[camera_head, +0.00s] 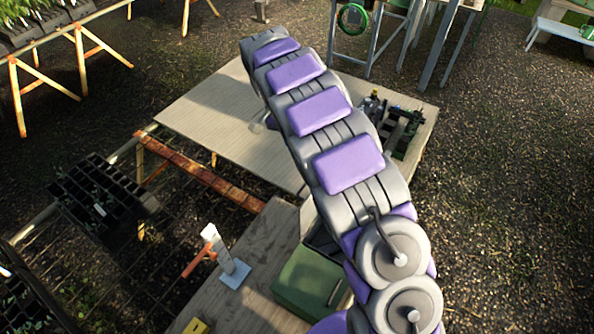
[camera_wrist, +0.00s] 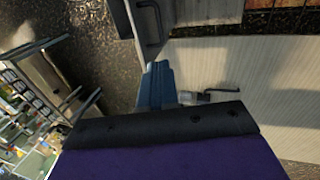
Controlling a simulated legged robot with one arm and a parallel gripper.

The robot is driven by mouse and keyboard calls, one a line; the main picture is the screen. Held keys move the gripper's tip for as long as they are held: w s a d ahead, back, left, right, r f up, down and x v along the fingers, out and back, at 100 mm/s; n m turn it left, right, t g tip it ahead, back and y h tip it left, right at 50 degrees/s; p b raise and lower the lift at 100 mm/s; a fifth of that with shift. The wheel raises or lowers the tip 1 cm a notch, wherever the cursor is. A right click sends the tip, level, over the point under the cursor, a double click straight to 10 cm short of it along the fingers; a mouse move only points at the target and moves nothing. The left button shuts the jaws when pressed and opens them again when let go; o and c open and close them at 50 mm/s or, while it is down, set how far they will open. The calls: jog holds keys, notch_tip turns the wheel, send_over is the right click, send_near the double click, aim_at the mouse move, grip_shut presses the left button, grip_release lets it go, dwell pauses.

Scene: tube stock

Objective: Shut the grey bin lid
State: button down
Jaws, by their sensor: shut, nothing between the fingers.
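My gripper (camera_wrist: 158,78) shows in the wrist view as narrow blue fingers, shut with nothing between them. It is hidden behind my arm in the head view.
A pale wooden table (camera_head: 205,105) lies under my arm, with dark gear (camera_head: 403,130) at its right end. Black seedling trays (camera_head: 95,190) are at the left. Gravel at the right is open.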

jog(key=w+a+f+p, duration=0.1)
jog(key=w+a+f, duration=0.1)
jog(key=a, duration=0.2)
jog(key=s+d+r+p+x, duration=0.1)
jog(key=d+p+x, duration=0.1)
jog(key=x, duration=1)
jog(key=shift+s, duration=0.35)
jog(key=shift+d, duration=0.1)
